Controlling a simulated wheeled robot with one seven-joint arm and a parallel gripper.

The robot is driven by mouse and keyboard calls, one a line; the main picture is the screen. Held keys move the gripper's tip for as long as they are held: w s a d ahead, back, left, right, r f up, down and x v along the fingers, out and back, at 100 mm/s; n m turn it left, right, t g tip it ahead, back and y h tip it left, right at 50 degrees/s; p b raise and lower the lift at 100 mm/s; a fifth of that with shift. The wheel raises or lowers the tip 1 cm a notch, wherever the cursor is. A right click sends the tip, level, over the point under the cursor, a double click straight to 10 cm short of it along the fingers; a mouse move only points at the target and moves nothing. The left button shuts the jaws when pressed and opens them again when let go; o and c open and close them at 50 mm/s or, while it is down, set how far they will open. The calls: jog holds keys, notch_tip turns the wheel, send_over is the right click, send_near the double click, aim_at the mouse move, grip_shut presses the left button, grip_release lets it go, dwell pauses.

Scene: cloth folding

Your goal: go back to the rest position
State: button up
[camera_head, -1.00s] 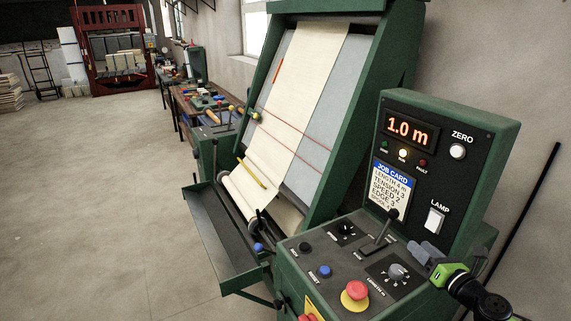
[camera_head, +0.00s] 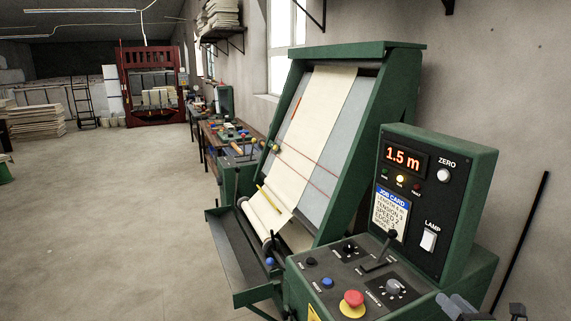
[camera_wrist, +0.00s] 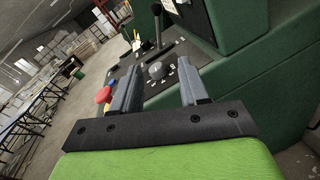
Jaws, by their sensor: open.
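My gripper (camera_wrist: 160,95) is open and empty, its two grey fingers apart in the wrist view. Beyond it in that view are the control panel's grey knob (camera_wrist: 157,70), a black lever and the red stop button (camera_wrist: 104,95). In the head view my gripper (camera_head: 488,308) shows only in part at the bottom right edge, right of the console (camera_head: 345,270). The console display (camera_head: 403,157) reads 1.5 m, with a lit yellow lamp below it. Cream cloth (camera_head: 318,115) lies on the slanted green machine (camera_head: 385,110) and hangs over a roller at its lower end.
A dark trough (camera_head: 228,265) juts out at the machine's front. A workbench (camera_head: 232,140) with small items stands behind it along the wall. A black pole (camera_head: 520,240) leans at the right. Open floor (camera_head: 110,220) lies to the left.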

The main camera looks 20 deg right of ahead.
jog(key=w+a+r+n+g+y, duration=0.15)
jog(key=a+n+g, duration=0.25)
jog(key=a+n, duration=0.4)
jog(key=w+a+n+g+y, duration=0.25)
jog(key=a+n, duration=0.35)
jog(key=a, duration=0.4)
jog(key=w+a+r+n+g+y, duration=0.1)
jog(key=w+a+n+g, duration=0.25)
jog(key=a+n, duration=0.45)
jog(key=s+a+r+n+g+h, duration=0.1)
jog(key=s+a+r+n, duration=0.25)
jog(key=a+n, duration=0.2)
jog(key=s+a+r+n+g+h, duration=0.2)
jog(key=s+a+n, duration=0.25)
jog(key=a, duration=0.25)
jog(key=s+a+r+n, duration=0.1)
jog(key=s+n, duration=0.3)
jog(key=s, duration=0.3)
jog(key=s+a+r+n+t, duration=0.1)
jog(key=s+a+r+n, duration=0.1)
jog(key=s+n, duration=0.3)
jog(key=shift+s+r, duration=0.15)
jog(key=shift+s, duration=0.9)
jog(key=shift+a, duration=0.15)
